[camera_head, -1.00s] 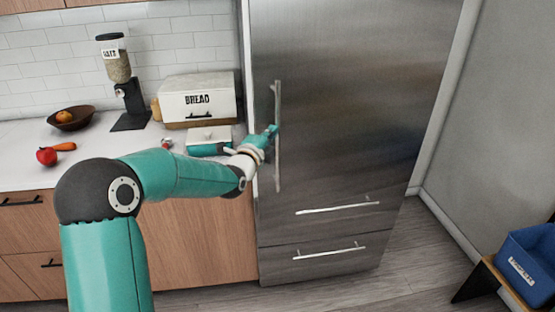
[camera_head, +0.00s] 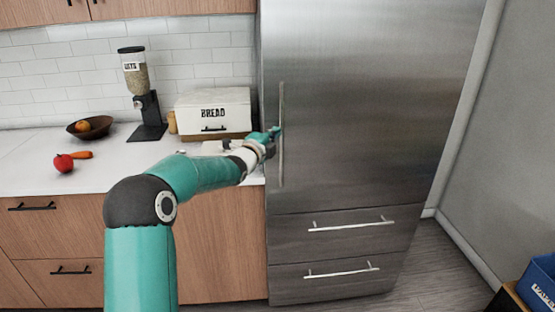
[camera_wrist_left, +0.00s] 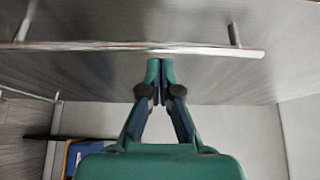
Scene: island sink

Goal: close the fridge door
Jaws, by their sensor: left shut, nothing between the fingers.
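The fridge door (camera_head: 360,110) is the large steel upper panel of the fridge in the head view. It looks flush or nearly flush with the drawers under it, and I see no clear gap. Its long vertical handle (camera_head: 282,135) is near the left edge. The handle (camera_wrist_left: 100,47) runs across the left wrist view. My left gripper (camera_head: 276,131) is at the handle's left side, around mid-height. Its fingertips (camera_wrist_left: 160,64) are together and empty, close to the bar; I cannot tell whether they touch it. My right gripper is out of view.
Two steel drawers (camera_head: 340,240) are below the door. Left of the fridge, the counter (camera_head: 105,170) holds a bread box (camera_head: 213,112), a dispenser (camera_head: 142,95), a bowl (camera_head: 88,127) and a red fruit (camera_head: 63,163). A blue bin (camera_head: 540,278) stands at lower right.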

